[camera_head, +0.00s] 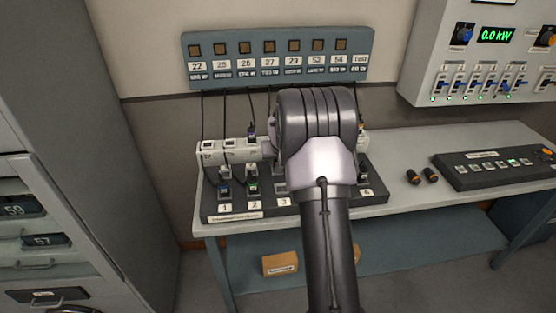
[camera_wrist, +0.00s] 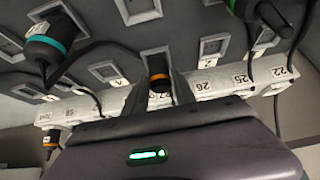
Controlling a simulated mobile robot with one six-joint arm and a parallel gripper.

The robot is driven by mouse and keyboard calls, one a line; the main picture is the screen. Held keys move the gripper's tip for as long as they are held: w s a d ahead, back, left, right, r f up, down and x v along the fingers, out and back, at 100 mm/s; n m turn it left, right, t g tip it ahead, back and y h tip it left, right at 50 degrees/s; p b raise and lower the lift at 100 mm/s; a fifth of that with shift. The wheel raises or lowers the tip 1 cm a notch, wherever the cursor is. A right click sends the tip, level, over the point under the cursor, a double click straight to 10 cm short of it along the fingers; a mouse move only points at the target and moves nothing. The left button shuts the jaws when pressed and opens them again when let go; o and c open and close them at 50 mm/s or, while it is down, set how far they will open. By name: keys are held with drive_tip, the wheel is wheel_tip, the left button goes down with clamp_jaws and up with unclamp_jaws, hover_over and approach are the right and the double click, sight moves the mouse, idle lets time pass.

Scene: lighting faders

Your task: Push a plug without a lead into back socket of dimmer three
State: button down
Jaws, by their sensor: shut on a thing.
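In the wrist view my gripper (camera_wrist: 158,86) is shut on a black plug with an orange ring (camera_wrist: 157,68). No lead shows on this plug. Its far end is at a pale-framed square socket (camera_wrist: 150,54) on the dark dimmer unit; I cannot tell how deep it sits. In the head view the dimmer unit (camera_head: 232,211) stands on the bench with numbers along its front. The label for dimmer three (camera_head: 284,202) shows just left of my arm. My arm hides the gripper, the held plug and the middle dimmers there.
Two loose black plugs (camera_head: 421,175) lie on the bench (camera_head: 400,148) right of the unit. Plugs with leads, one teal-ringed (camera_wrist: 48,42) and one green-ringed (camera_wrist: 262,14), flank my gripper. A white numbered strip (camera_wrist: 215,83) lies close by. A fader desk (camera_head: 495,167) stands further right.

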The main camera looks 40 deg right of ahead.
drive_tip(key=c, duration=0.9)
unclamp_jaws()
drive_tip(key=shift+c, duration=0.2)
